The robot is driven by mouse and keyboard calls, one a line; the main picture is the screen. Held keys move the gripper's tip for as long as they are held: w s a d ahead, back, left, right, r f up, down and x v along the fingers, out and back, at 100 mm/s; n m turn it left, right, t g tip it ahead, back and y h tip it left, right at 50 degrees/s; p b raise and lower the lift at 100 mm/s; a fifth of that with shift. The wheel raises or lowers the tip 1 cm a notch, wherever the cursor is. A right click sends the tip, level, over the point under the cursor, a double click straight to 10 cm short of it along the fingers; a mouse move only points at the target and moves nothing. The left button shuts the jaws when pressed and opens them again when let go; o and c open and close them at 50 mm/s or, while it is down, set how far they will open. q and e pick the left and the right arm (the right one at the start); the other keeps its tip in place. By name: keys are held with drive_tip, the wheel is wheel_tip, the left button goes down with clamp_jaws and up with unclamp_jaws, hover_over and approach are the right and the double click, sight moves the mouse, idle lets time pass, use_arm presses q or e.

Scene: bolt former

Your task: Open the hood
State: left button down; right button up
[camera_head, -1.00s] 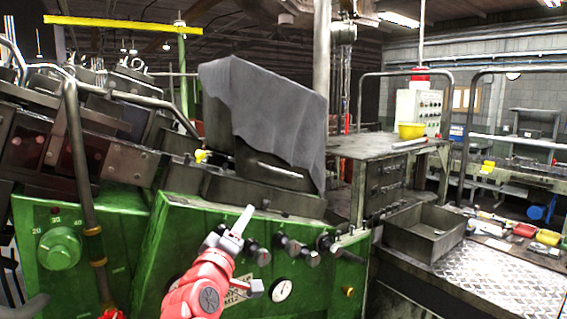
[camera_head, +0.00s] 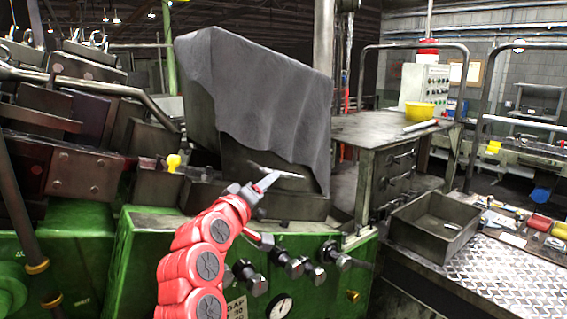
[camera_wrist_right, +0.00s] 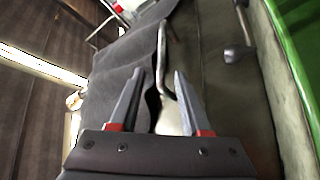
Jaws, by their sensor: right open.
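The hood (camera_head: 200,85) is a dark metal box on top of the green machine, partly draped with a grey cloth (camera_head: 275,95). A thin metal handle (camera_head: 287,174) sits low on its front, below the cloth edge. My right gripper (camera_head: 268,183) is at the handle, its fingers overlapping it in the head view. In the right wrist view the gripper (camera_wrist_right: 159,72) is open, and the bent handle (camera_wrist_right: 165,45) runs lengthwise through the gap between the fingers. Contact cannot be told. My left gripper is not in view.
A yellow knob (camera_head: 173,163) stands left of the hood. A metal tray (camera_head: 432,228) and workbench (camera_head: 370,135) are to the right.

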drive_tip(key=p, duration=0.3)
approach(284, 170)
drive_tip(key=w+d+r, duration=0.2)
drive_tip(key=w+d, duration=0.1)
drive_tip(key=d, duration=0.1)
drive_tip(key=shift+w+r, duration=0.1)
drive_tip(key=shift+w, duration=0.3)
drive_tip(key=shift+s, duration=0.1)
drive_tip(key=shift+c, duration=0.4)
clamp_jaws()
